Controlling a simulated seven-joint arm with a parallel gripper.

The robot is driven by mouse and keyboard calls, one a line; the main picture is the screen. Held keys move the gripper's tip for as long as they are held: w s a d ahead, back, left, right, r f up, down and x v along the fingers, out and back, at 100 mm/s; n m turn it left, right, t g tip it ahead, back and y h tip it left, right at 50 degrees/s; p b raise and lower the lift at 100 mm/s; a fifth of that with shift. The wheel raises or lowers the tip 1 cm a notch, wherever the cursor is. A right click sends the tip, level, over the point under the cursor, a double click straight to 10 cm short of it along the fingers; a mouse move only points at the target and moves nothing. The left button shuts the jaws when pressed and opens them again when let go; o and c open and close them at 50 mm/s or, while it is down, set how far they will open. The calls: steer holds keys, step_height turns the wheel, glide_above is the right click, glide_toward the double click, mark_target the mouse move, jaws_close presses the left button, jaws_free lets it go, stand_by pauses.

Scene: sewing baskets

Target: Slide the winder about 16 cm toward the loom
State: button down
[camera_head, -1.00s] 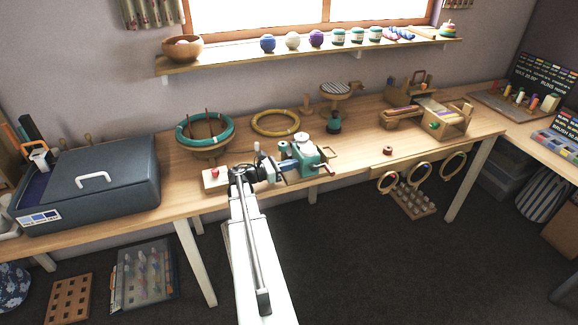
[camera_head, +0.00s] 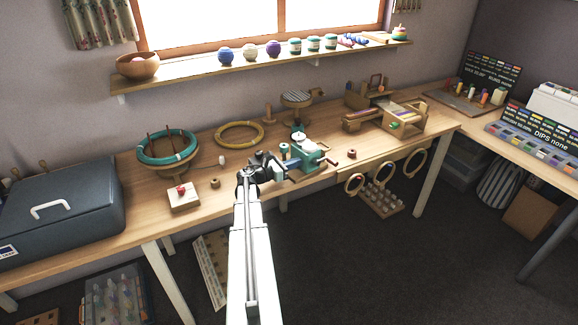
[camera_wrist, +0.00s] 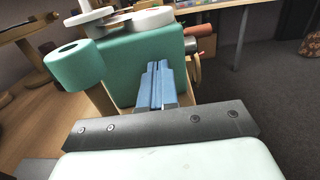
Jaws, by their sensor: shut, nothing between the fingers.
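The winder (camera_head: 308,158) is a teal device on a wooden base, with a white top and a crank handle at its right. It stands upright near the front edge of the table. The loom (camera_head: 408,120) is a wooden frame with coloured threads, farther right and back. My gripper (camera_head: 280,172) is at the winder's left side. In the wrist view, the closed blue-grey fingers (camera_wrist: 157,85) point at the teal body of the winder (camera_wrist: 140,62) and seem to touch or nearly touch it. The fingers are shut and empty. Their exact contact is hidden.
A small brown spool (camera_head: 351,154) lies right of the winder, near the front edge. Behind the winder are a yellow hoop (camera_head: 238,124) and a round-topped stand (camera_head: 297,98). A block with a red knob (camera_head: 183,196) is left.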

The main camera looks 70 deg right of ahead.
stand_by(0.3)
steer(key=v, duration=1.4)
